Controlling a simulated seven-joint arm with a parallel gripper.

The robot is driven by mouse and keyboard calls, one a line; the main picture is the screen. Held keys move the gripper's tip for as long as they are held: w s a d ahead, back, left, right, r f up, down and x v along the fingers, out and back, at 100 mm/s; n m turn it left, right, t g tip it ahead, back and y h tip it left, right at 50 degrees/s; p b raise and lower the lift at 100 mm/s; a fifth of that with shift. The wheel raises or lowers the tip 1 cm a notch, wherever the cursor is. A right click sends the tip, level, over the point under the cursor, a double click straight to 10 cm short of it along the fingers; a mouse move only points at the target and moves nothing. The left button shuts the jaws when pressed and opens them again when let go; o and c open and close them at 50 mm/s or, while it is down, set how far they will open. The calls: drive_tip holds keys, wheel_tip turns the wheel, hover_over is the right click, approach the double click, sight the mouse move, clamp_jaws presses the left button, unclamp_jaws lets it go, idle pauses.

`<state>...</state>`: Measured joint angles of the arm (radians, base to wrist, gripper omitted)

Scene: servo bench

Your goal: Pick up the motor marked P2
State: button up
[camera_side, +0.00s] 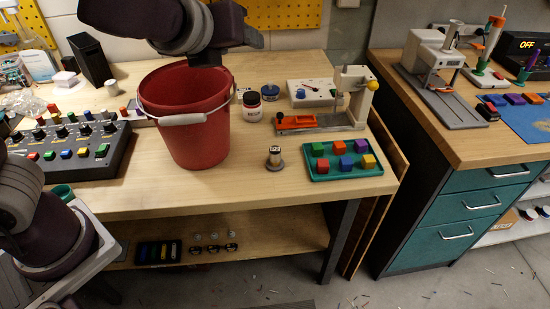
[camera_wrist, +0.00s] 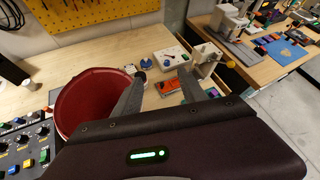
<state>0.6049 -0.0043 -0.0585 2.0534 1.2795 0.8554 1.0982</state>
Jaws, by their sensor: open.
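A small motor (camera_side: 274,158) stands upright on the wooden bench, just left of the teal tray. It has a dark base and a pale label that seems to read P2. In the wrist view I cannot make it out; my gripper's body may hide it. My gripper (camera_wrist: 162,74) is open, with its two dark fingers apart and nothing seen between them. In the side view my gripper (camera_side: 222,50) hangs high above the red bucket, up and left of the motor and well clear of it.
The tall red bucket (camera_side: 190,140) stands left of the motor, with a white handle grip. The teal tray (camera_side: 312,176) holds several coloured blocks. Behind are a white jar (camera_side: 252,108) and a press with an orange part (camera_side: 297,122). A button panel (camera_side: 75,165) lies left.

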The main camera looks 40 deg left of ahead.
sight(274, 157)
drive_tip(key=w+d+m+t+h, duration=0.1)
drive_tip(key=w+d+m+h, duration=0.1)
drive_tip(key=d+m, duration=0.35)
drive_tip(key=shift+n+y, duration=0.3)
drive_tip(key=shift+n, duration=0.25)
drive_tip(key=f, duration=1.7)
drive_tip(key=a+f, duration=0.1)
drive_tip(key=f, duration=0.7)
drive_tip(key=shift+f, duration=0.15)
drive_tip(key=shift+w+a+f, duration=0.1)
drive_tip(key=shift+w+f, duration=0.2)
drive_tip(key=shift+f, duration=0.05)
drive_tip(key=x, duration=0.6)
drive_tip(key=shift+w+a+r, duration=0.15)
drive_tip(key=shift+w+a, duration=0.1)
drive_tip(key=shift+w, duration=0.1)
clamp_jaws()
